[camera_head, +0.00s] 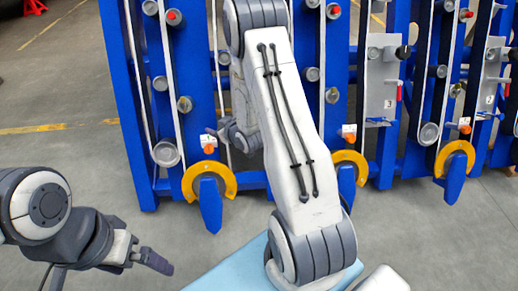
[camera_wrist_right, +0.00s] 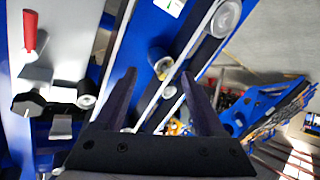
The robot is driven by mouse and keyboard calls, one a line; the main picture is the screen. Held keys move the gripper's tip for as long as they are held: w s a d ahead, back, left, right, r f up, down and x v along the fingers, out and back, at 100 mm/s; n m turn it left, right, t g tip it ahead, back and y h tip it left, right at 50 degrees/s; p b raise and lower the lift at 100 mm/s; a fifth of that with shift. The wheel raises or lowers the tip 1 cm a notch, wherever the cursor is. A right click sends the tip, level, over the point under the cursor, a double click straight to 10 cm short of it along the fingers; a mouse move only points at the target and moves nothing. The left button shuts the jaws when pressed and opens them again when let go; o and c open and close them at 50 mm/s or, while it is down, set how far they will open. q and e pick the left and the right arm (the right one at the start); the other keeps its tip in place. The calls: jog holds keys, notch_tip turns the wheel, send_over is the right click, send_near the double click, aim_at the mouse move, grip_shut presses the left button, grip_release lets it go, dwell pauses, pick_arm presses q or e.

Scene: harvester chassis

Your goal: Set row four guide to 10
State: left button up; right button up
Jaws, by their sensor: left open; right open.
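The blue harvester chassis (camera_head: 145,110) stands across the head view, with upright rows of belts and rollers. Yellow curved guides (camera_head: 226,182) sit low on the rows, each with a blue pointed tip below. I cannot tell which is row four, and no scale number is readable. My right gripper (camera_head: 222,134) is at the left rows, partly hidden by my right arm. In the right wrist view the right gripper (camera_wrist_right: 158,73) is open and empty. A roller with a brass-coloured end (camera_wrist_right: 160,62) shows beyond its fingertips. My left gripper (camera_head: 150,262) is open at the lower left, away from the chassis.
Red-handled metal brackets (camera_head: 380,95) are fixed on the right rows; a red handle (camera_wrist_right: 29,32) also shows in the right wrist view. Several rollers (camera_head: 165,153) stick out from the frame. Grey floor (camera_head: 60,100) with a yellow line is clear at the left.

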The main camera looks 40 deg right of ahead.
jog(key=s+d+f+m+t+h+b, duration=0.2)
jog(key=s+d+f+h+b, duration=0.15)
jog(key=d+f, duration=0.4)
jog(key=s+d+f+m+t+h+b, duration=0.25)
jog(key=s+d+f+b, duration=0.25)
jog(key=d+f, duration=0.25)
pick_arm(q)
notch_tip(320, 180, down, 15)
jog(key=b, duration=0.3)
pick_arm(e)
jog(key=shift+y, duration=0.3)
jog(key=x, duration=1)
jog(key=shift+r, duration=0.1)
jog(key=shift+s, duration=0.1)
grip_shut()
